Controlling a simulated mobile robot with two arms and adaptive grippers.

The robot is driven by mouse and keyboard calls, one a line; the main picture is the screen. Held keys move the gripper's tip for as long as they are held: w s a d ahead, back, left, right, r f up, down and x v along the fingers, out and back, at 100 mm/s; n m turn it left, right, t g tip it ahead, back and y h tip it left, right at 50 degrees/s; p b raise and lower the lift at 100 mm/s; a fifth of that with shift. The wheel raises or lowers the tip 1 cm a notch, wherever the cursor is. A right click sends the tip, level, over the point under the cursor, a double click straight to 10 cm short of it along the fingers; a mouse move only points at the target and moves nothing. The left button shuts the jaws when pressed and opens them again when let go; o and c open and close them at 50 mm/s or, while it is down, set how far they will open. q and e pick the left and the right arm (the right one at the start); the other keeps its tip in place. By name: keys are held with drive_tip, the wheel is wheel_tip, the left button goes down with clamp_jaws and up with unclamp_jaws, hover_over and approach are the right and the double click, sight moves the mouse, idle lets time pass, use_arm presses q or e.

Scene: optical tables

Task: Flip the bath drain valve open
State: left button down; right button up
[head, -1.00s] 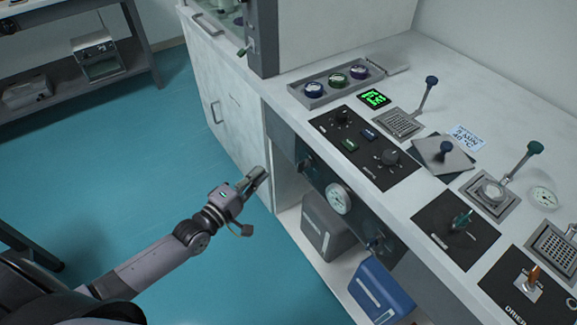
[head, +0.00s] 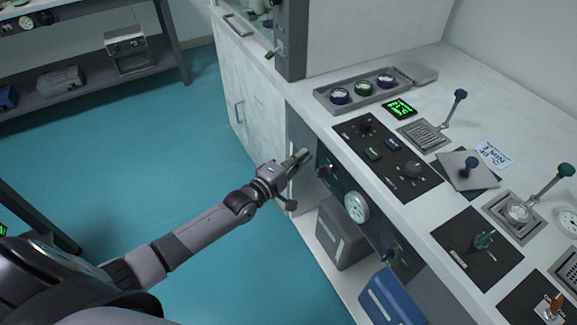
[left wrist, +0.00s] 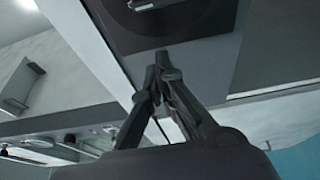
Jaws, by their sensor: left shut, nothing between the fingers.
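A dark panel on the bench's front face carries a small valve handle (head: 325,168) at its left, a round white gauge (head: 356,206) in the middle and another valve handle (head: 391,255) lower right. I cannot read which is the bath drain valve. My left gripper (head: 303,156) is shut and empty, just left of the left handle and apparently apart from it. In the left wrist view the closed fingertips (left wrist: 163,62) point at a grey panel edge, below a dark round plate (left wrist: 165,20) with a silver lever cut off at the top. My right gripper is out of view.
The bench top (head: 335,115) holds dark control plates, levers and a tray with several round caps. Below the panel, a grey bin (head: 343,235) and a blue bin (head: 392,298) stand on a shelf. A cabinet door (head: 243,90) is left. The teal floor is clear.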

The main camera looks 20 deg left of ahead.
sight(321, 172)
use_arm(q)
drive_tip(key=d, duration=0.1)
drive_tip(key=s+d+p, duration=0.1)
drive_tip(key=shift+s+d+r, duration=0.1)
drive_tip(key=shift+s+d, duration=0.1)
drive_tip(key=shift+d, duration=0.1)
drive_tip(key=shift+s+d+p, duration=0.3)
drive_tip(key=shift+d+p, duration=0.05)
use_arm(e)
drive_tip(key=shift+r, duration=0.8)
